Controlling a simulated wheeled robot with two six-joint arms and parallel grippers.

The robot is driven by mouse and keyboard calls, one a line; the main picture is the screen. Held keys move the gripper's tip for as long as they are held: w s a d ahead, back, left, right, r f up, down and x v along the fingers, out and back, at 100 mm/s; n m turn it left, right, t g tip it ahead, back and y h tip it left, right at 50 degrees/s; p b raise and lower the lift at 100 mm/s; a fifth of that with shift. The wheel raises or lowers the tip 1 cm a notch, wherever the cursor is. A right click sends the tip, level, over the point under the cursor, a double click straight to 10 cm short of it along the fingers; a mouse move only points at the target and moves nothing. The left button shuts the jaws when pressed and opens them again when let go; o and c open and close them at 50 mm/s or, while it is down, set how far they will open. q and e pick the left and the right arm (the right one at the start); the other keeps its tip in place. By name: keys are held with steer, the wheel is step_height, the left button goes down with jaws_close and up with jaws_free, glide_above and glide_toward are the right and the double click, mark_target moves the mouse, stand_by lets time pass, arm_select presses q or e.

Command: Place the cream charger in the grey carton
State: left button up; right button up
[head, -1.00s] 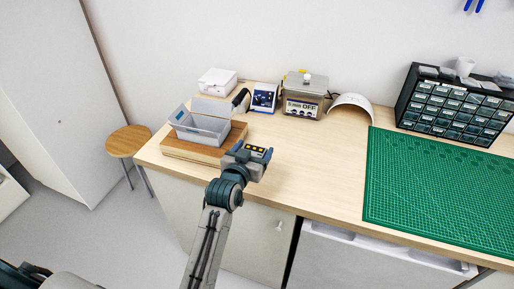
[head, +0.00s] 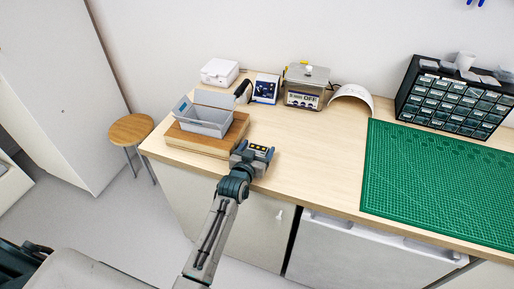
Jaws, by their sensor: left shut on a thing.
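The grey carton (head: 207,128) stands open, with its flaps spread, on a wooden board (head: 236,136) at the left end of the bench. My left gripper (head: 257,150) is just right of the board's front corner, low over the bench's front part. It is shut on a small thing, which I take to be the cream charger. Only a little dark and yellowish detail shows between the fingers, and the rest is hidden by the gripper. I cannot tell whether the held thing touches the bench. My right gripper is not in view.
Behind the carton are a white box (head: 220,72), a blue-faced device (head: 265,89) and a metal-lidded machine (head: 305,88). A white curved shell (head: 352,95), a drawer cabinet (head: 455,100) and a green mat (head: 435,180) are to the right. The bench's middle is clear.

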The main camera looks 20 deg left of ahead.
arm_select(q)
steer(key=shift+f, duration=0.2)
steer(key=o, duration=1)
steer(key=shift+o, duration=0.2)
steer(key=shift+r, duration=0.1)
